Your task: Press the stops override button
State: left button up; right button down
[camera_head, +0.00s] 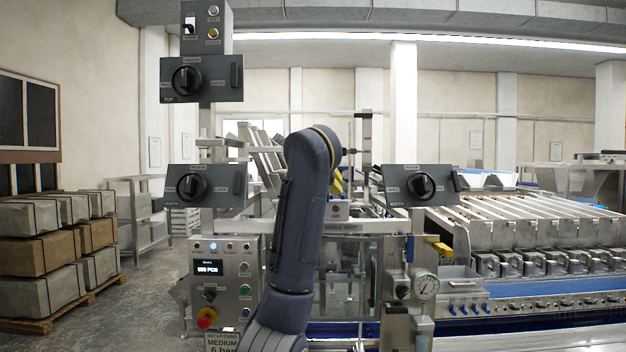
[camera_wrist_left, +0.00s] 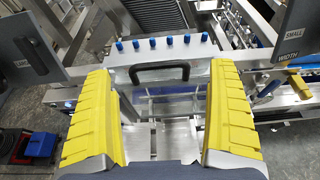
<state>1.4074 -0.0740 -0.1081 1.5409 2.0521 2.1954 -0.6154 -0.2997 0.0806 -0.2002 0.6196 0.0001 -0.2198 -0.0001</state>
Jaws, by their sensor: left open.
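I cannot tell which button is the stops override, because the small labels are not readable. The control panel (camera_head: 222,285) in the head view has a display, several small round buttons and a red knob (camera_head: 206,318) on a yellow base. My left gripper (camera_head: 337,182) is mostly hidden behind that arm; only bits of yellow finger show. In the left wrist view my left gripper (camera_wrist_left: 165,120) is open and empty, with a black handle (camera_wrist_left: 160,73) beyond its fingers. My right gripper is not visible.
Dark selector plates with black knobs stand at upper left (camera_head: 202,79), left (camera_head: 206,186) and right (camera_head: 422,186). A pressure gauge (camera_head: 426,286) is at lower right. Metal rails and a conveyor (camera_head: 530,215) fill the right. Blue knobs (camera_wrist_left: 168,41) line the bar in the wrist view.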

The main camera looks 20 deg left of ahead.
pick_arm(q)
jog(key=v, duration=0.7)
dwell(0.3)
